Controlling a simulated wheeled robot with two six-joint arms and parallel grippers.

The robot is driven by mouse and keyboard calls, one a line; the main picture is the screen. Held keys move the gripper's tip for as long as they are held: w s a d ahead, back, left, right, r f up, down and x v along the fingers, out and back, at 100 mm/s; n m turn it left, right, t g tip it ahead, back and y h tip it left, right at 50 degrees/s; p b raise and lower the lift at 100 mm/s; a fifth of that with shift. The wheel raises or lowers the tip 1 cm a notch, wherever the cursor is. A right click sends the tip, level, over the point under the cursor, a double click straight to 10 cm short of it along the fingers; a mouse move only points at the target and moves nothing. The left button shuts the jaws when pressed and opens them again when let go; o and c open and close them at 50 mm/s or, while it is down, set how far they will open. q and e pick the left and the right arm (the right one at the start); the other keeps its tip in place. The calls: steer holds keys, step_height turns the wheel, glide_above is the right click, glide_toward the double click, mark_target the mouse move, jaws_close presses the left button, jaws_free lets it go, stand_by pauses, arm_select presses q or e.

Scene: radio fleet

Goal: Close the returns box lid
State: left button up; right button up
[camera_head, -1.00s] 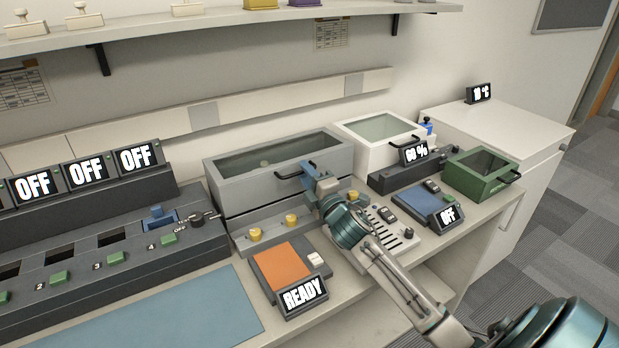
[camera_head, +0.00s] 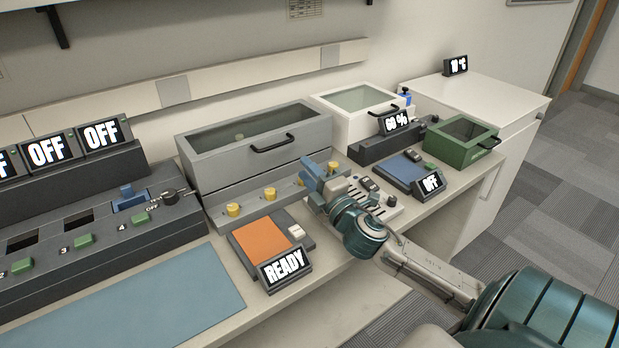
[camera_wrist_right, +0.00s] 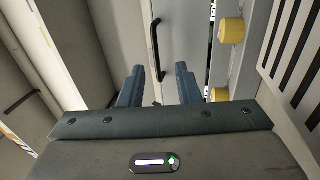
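No box carries a label I can read as returns. The large grey box (camera_head: 214,172) has a glazed lid (camera_head: 245,132) that looks shut, with a black bar handle (camera_head: 275,143) at its front. My right gripper (camera_head: 312,168) is right of and below that handle, apart from it. In the right wrist view my gripper (camera_wrist_right: 159,86) has its two blue fingers apart with nothing between them, and a black handle (camera_wrist_right: 155,48) shows beyond them. My left gripper is not in view.
A white glazed box (camera_head: 325,118) and a green glazed box (camera_head: 452,153) with a handle stand to the right. Yellow knobs (camera_head: 270,194) line the ledge below the grey box.

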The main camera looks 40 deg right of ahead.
mark_target(287, 128)
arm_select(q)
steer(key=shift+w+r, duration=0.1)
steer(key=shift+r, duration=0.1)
arm_select(e)
steer(key=shift+s, duration=0.1)
